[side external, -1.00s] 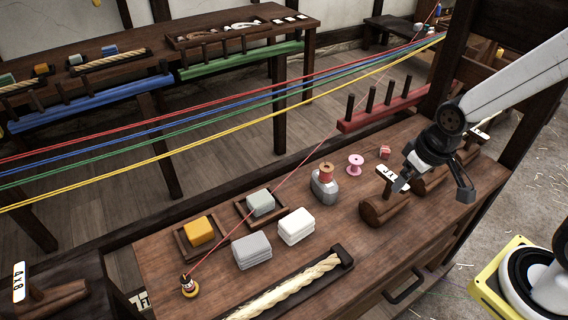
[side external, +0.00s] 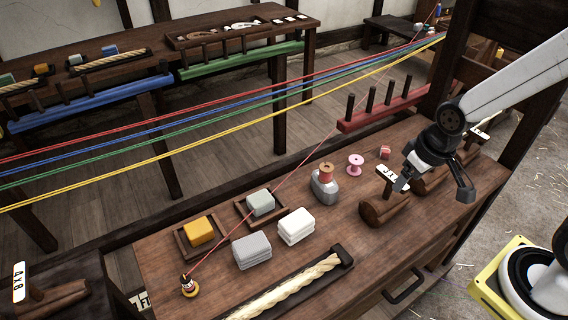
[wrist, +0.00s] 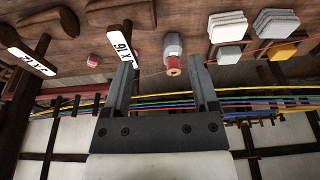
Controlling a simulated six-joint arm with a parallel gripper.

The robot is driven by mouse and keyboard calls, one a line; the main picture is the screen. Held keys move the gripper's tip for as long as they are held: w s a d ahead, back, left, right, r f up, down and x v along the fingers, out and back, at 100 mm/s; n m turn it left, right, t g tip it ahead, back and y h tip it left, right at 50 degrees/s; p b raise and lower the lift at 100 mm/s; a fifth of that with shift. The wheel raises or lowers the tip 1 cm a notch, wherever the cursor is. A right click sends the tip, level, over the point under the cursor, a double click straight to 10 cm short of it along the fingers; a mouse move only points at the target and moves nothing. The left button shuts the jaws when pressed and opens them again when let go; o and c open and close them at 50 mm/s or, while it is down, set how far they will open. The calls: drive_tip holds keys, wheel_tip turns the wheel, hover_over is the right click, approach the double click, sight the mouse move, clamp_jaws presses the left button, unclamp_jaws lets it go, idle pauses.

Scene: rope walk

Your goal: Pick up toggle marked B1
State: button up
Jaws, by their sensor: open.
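Dark wooden toggles with upright white name tags stand on the bench; I cannot make out a tag that clearly reads B1. One toggle (side external: 378,209) with its tag (side external: 387,173) stands left of my gripper. Another toggle (side external: 430,182) is partly hidden behind the gripper. A third tag (side external: 480,134) shows further back. My gripper (side external: 434,180) is open and empty above the toggles. In the wrist view my gripper (wrist: 160,68) has its fingers apart, with one tag (wrist: 123,46) beside the left finger and another tag (wrist: 24,52) at far left.
A metal weight with a red spool (side external: 324,182), a pink spool (side external: 355,164), white blocks (side external: 296,226) and grey blocks (side external: 252,250) share the bench. A rope tray (side external: 290,290) lies in front. Coloured ropes (side external: 250,100) stretch behind. Another tagged toggle (side external: 60,298) is at far left.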

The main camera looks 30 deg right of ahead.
drive_tip(key=m+y, duration=1.3)
drive_tip(key=m, duration=0.7)
hover_over(189, 285)
drive_tip(key=d, duration=0.3)
wheel_tip(189, 285, down, 12)
drive_tip(key=shift+w+a, duration=0.1)
drive_tip(key=shift+w, duration=0.25)
drive_tip(key=shift+f, duration=0.1)
drive_tip(key=shift+f, duration=2.8)
drive_tip(key=shift+f, duration=0.15)
